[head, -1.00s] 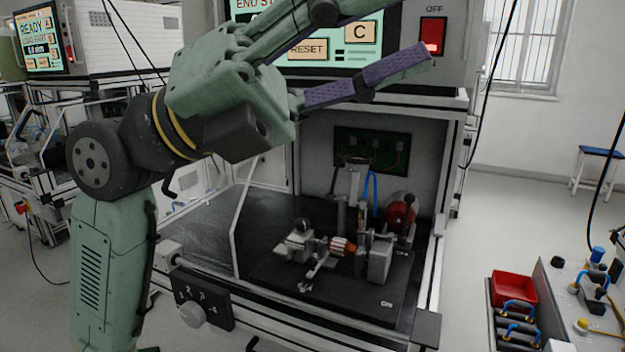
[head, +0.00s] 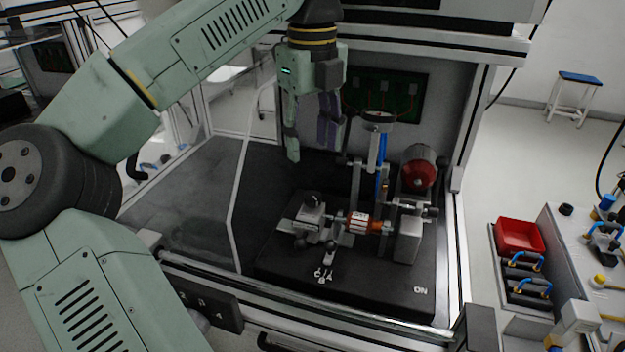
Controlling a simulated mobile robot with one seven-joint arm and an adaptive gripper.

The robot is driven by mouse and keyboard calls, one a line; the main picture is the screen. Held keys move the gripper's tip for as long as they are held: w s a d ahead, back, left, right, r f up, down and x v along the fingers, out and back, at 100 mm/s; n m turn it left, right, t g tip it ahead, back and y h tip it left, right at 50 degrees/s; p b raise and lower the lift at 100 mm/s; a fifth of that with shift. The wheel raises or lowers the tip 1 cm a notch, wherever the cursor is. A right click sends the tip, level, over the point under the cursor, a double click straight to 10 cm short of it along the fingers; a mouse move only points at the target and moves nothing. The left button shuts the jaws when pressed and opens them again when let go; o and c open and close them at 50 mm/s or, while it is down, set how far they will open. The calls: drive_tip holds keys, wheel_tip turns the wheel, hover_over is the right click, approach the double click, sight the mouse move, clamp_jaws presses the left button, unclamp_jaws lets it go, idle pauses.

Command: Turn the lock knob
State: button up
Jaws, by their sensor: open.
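The test fixture sits on a black base plate (head: 385,290) inside the open bay. It holds a copper-and-white stator (head: 360,221) between metal supports. A small lever-like knob (head: 330,256) stands at the front of the fixture, just behind white marks on the plate. A dark round knob (head: 313,200) tops the metal block at the fixture's left. I cannot tell for sure which one is the lock knob. My gripper (head: 310,153) is open and empty, fingers pointing down. It hangs above and behind the fixture's left side, apart from both knobs.
A gauge on a blue-and-metal post (head: 380,150) and a red-faced motor (head: 419,172) rise at the fixture's back right. A clear panel with a white edge (head: 240,200) stands at left. A front rail (head: 300,298) borders the bay.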

sight(313, 194)
wheel_tip(313, 194, down, 10)
drive_tip(key=shift+d+r+p, duration=0.1)
drive_tip(key=shift+r+p, duration=0.05)
drive_tip(key=shift+p, duration=0.6)
drive_tip(key=shift+c, duration=0.6)
clamp_jaws()
